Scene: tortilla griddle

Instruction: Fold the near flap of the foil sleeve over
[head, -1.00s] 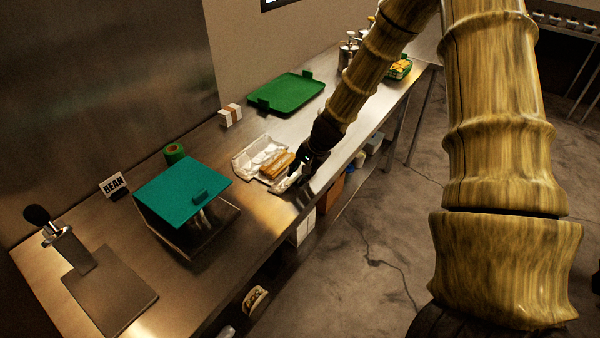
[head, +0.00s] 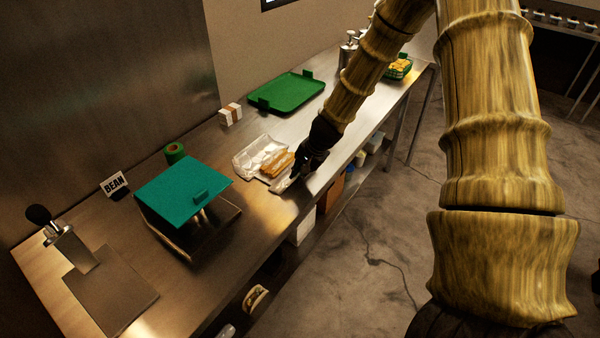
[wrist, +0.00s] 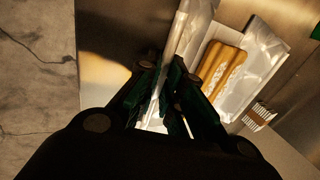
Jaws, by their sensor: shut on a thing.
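The silvery foil sleeve (head: 247,162) lies open on the steel counter, with golden-brown rolled food (head: 277,162) on it. The food also shows in the wrist view (wrist: 218,68), beside the sleeve's far foil (wrist: 265,55). The near flap (head: 283,185) is at the counter's front side; in the wrist view the near flap (wrist: 182,35) is a pale, narrow strip running between my fingers. My gripper (head: 299,176) is shut on this flap, just to the near side of the food. In the wrist view my gripper (wrist: 168,78) hides part of the flap.
The counter's front edge is close to my gripper. Bare steel lies between the sleeve and the teal box.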

